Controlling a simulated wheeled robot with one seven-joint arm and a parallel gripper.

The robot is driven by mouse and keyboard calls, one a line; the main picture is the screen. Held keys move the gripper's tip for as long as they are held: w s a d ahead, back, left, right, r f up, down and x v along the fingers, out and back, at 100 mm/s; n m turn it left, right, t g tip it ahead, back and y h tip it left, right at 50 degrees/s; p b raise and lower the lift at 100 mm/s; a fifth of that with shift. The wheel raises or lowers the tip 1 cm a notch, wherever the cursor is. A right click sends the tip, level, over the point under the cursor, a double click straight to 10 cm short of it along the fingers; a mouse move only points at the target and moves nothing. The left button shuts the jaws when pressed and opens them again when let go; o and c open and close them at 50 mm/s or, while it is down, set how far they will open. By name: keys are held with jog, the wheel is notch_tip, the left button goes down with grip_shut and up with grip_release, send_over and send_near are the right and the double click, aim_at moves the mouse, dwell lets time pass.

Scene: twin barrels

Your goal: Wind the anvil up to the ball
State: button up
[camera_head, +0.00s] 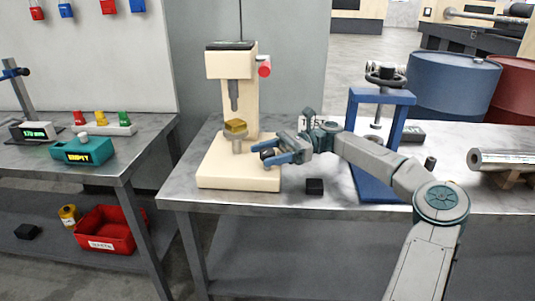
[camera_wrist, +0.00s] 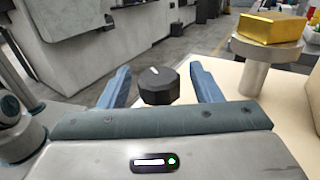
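A cream hardness tester (camera_head: 232,68) stands on the metal bench. Its grey ball indenter (camera_head: 234,95) points down above a gold block (camera_head: 236,125), with a clear gap between them. The block rests on the round grey anvil (camera_head: 237,144) and also shows in the wrist view (camera_wrist: 272,27), on the anvil (camera_wrist: 265,50). A black faceted knob (camera_wrist: 158,87) with a white mark sits at the tester's base. My gripper (camera_wrist: 160,75) is open, its blue fingers on either side of the knob, with a small gap showing on each side. In the head view my gripper (camera_head: 267,149) is right of the anvil.
A small black block (camera_head: 314,186) lies on the bench near its front edge. A blue screw press (camera_head: 380,190) stands right of my gripper, partly behind my arm. A metal cylinder (camera_head: 503,159) lies at the far right. A red knob (camera_head: 264,66) sticks out from the tester's upper side.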

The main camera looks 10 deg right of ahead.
jog(key=shift+f, duration=0.1)
jog(key=t+b, duration=0.1)
jog(key=m+t+b, duration=0.1)
jog(key=b, duration=0.1)
jog(key=shift+f, duration=0.3)
jog(key=m+t+b, duration=0.3)
jog(key=t+b, duration=0.2)
jog(key=m+t+h+b, duration=0.1)
jog(key=m+t+b, duration=0.2)
jog(key=t+b, duration=0.2)
jog(key=shift+s+m+b, duration=0.1)
jog(key=shift+m+b, duration=0.3)
jog(key=shift+b, duration=0.4)
jog(key=m+t+h+b, duration=0.3)
jog(key=m+t+b, duration=0.1)
jog(key=b, duration=0.3)
jog(key=shift+t, duration=0.6)
jog(key=m+t+h+b, duration=0.2)
jog(key=h, duration=0.1)
jog(key=shift+b, duration=0.3)
jog(key=shift+r+m+t+h+b, duration=0.15)
jog(key=shift+m+t+h, duration=0.55)
jog(key=shift+m+h, duration=0.6)
jog(key=shift+r+m+t+h+b, duration=0.15)
jog(key=shift+m+t+h, duration=0.65)
jog(key=shift+h, duration=0.9)
jog(key=shift+m+h, duration=0.3)
jog(key=shift+m+h+p, duration=0.45)
jog(key=shift+m+h, duration=1.25)
jog(key=shift+h, duration=1)
